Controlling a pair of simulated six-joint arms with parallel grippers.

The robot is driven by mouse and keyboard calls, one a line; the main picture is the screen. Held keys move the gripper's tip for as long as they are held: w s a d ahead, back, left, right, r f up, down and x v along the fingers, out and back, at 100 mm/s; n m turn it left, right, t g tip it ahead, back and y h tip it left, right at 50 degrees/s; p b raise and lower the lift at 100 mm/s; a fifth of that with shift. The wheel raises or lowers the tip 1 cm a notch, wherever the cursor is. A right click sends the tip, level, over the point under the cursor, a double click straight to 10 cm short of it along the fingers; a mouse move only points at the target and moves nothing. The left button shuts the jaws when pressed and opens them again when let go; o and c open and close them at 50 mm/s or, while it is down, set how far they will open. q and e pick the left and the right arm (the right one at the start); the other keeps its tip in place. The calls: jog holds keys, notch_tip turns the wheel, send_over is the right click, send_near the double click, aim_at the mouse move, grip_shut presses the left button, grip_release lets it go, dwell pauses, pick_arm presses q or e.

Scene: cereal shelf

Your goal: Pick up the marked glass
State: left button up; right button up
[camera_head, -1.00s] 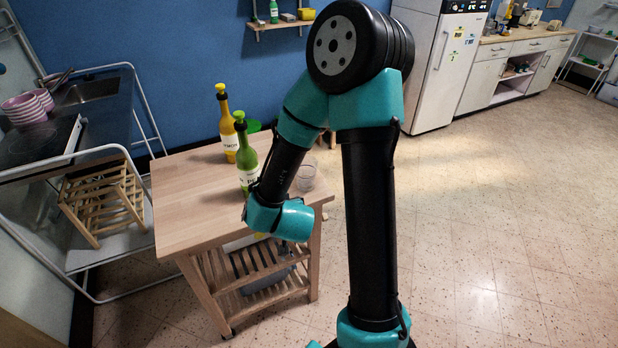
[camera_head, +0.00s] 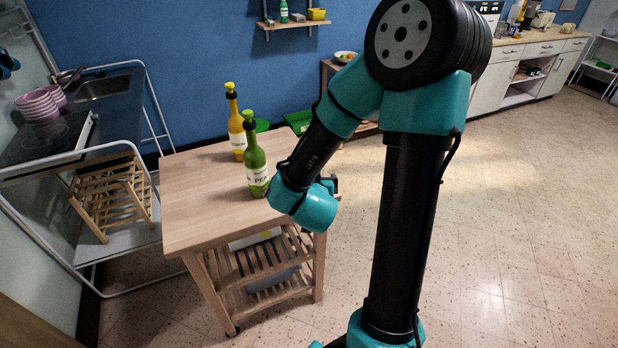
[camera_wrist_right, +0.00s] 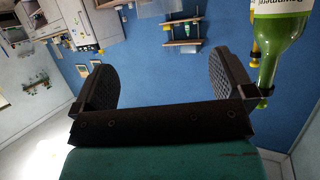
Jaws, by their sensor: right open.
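No glass shows clearly in the current views; my right arm covers the right part of the small wooden table (camera_head: 205,200), where a clear glass showed earlier. In the right wrist view my right gripper (camera_wrist_right: 160,75) is open, with nothing between its two dark, rounded pads. In the head view the gripper is mostly hidden behind my teal wrist, near the table's right edge. My left gripper is not in view.
A green bottle (camera_head: 256,165) stands close to the left of my wrist; it also shows in the right wrist view (camera_wrist_right: 268,70). A yellow bottle (camera_head: 236,125) stands behind it. The table's front left is clear.

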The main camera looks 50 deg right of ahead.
jog(key=x, duration=1)
jog(key=shift+d, duration=0.15)
jog(key=shift+f, duration=0.15)
jog(key=shift+x, duration=2.6)
jog(key=c, duration=1.1)
jog(key=shift+c, duration=0.2)
